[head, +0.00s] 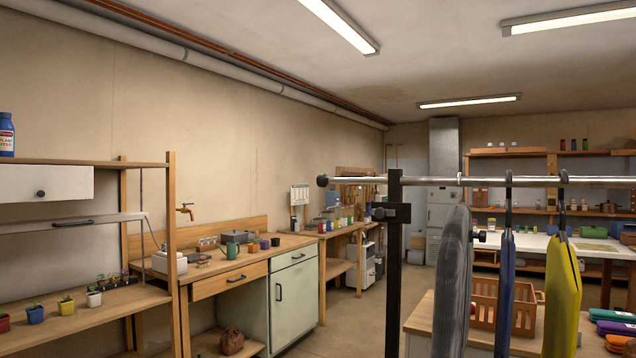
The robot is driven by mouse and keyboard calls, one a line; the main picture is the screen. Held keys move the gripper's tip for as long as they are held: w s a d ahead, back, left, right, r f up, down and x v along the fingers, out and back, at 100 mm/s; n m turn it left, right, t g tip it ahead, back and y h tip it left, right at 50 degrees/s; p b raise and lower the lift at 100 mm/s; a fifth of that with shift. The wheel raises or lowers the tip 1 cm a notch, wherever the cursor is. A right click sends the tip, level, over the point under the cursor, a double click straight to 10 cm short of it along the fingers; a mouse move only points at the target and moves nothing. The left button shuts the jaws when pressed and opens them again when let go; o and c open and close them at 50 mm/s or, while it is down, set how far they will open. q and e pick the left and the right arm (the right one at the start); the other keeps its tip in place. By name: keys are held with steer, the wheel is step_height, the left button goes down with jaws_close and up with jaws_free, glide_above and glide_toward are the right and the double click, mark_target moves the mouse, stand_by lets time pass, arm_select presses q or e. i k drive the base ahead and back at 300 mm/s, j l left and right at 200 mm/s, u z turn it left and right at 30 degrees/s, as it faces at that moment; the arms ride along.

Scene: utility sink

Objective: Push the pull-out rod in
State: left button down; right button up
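A horizontal metal rod (450,182) with a black end cap (322,181) crosses the right half of the head view, close to me. It appears to be the pull-out rod, though I cannot tell for certain. It passes by the top of a black upright post (394,270) that has a black clamp block (392,212). The capped end sticks out to the left of the post. A grey garment (452,285), a blue garment (505,290) and a yellow garment (563,295) hang at the rod. Neither of my grippers is in view.
A counter (230,262) with a sink and a pale green cabinet (294,300) stands along the left wall. A wooden shelf (85,300) with small potted plants is at the left. A wooden crate (490,302) sits behind the garments. Open floor shows left of the post.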

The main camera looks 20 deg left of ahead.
mark_target(323, 180)
steer(key=i+j+z, duration=0.1)
steer(key=j+z, duration=0.25)
steer(key=j, duration=0.8)
steer(key=j+z, duration=0.35)
steer(key=j, duration=0.85)
steer(key=j+z, duration=0.15)
steer(key=j, duration=1.15)
